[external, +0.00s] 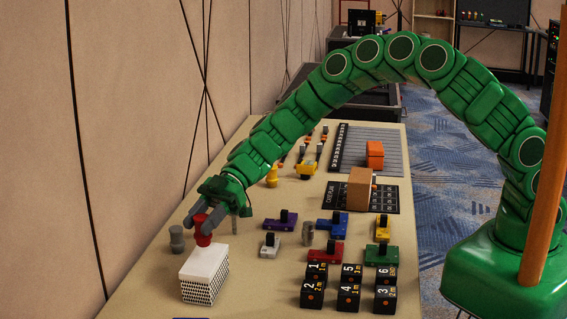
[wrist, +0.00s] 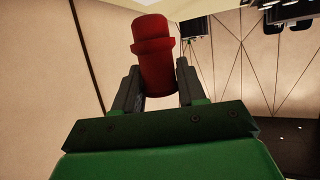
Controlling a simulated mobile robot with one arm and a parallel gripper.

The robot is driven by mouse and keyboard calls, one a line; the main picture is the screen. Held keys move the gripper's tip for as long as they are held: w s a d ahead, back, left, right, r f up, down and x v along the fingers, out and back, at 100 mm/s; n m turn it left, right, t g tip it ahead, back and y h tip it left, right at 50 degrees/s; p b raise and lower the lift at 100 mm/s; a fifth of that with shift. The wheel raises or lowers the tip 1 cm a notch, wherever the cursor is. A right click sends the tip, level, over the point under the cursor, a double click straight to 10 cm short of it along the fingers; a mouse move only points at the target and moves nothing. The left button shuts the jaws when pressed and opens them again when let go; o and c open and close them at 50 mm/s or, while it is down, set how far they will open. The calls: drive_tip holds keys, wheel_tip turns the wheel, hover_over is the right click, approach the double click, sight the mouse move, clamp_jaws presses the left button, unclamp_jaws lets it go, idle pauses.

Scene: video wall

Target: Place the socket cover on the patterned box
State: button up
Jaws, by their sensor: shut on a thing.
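My gripper (external: 203,220) is shut on a red, cylindrical piece with a collar, which I take to be the socket cover (external: 205,236). It also shows between the fingers in the wrist view (wrist: 156,62). The patterned box (external: 203,276) is white on top with black-patterned sides and stands near the left front of the table. The cover is upright over the back part of the box top; I cannot tell whether it touches the box. The patterned box is not visible in the wrist view.
Coloured switch-like blocks, including a grey one (external: 270,246), and several black numbered cubes (external: 348,295) lie to the right. The wall (external: 110,150) runs close along the table's left edge.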

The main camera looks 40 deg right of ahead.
drive_tip(key=shift+f, duration=1.7)
drive_tip(key=o, duration=1)
drive_tip(key=shift+f, duration=0.1)
drive_tip(key=shift+w+d+r, duration=0.2)
drive_tip(key=shift+r, duration=0.1)
drive_tip(key=v, duration=1.1)
drive_tip(key=shift+d+r, duration=0.15)
drive_tip(key=shift+d, duration=0.05)
